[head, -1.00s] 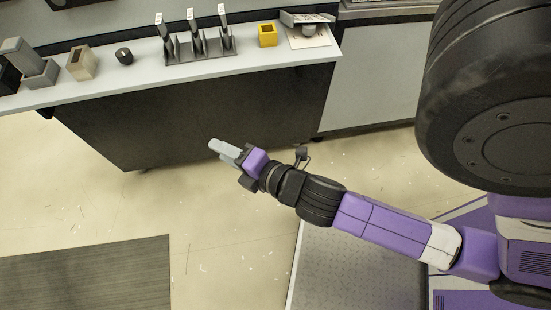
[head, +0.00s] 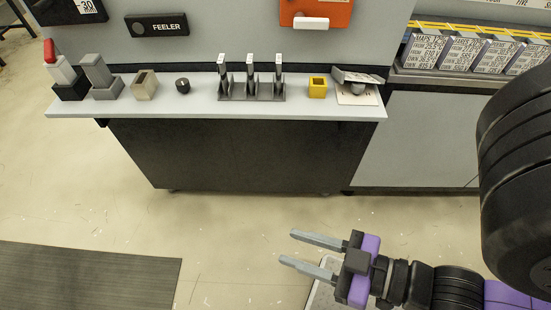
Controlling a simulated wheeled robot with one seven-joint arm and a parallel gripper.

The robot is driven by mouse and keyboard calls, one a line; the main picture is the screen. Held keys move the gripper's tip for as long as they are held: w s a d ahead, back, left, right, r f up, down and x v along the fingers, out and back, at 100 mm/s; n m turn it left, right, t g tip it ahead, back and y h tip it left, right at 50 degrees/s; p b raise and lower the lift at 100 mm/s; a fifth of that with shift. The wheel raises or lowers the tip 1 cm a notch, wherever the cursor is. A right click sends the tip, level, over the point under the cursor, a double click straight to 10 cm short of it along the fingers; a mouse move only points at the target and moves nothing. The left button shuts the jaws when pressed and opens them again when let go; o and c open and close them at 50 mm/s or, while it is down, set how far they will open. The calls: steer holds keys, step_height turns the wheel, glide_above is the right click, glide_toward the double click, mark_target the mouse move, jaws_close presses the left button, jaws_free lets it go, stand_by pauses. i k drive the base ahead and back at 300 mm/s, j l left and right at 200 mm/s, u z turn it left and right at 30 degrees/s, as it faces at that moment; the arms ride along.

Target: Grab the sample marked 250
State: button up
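A rack (head: 251,97) stands at the middle of the grey bench top in the head view. It holds three upright pale grey pieces: a left one (head: 222,72), a middle one (head: 250,72) and a right one (head: 278,72). Small dark marks on them are too small to read, so I cannot tell which one bears 250. My gripper (head: 300,250) is in the lower right, in front of the bench and apart from the rack. Its two long grey fingers point left and are spread apart with nothing between them.
A tilted device (head: 357,82) sits at the right end.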

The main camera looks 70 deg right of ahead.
mark_target(250, 68)
steer(key=z, duration=0.9)
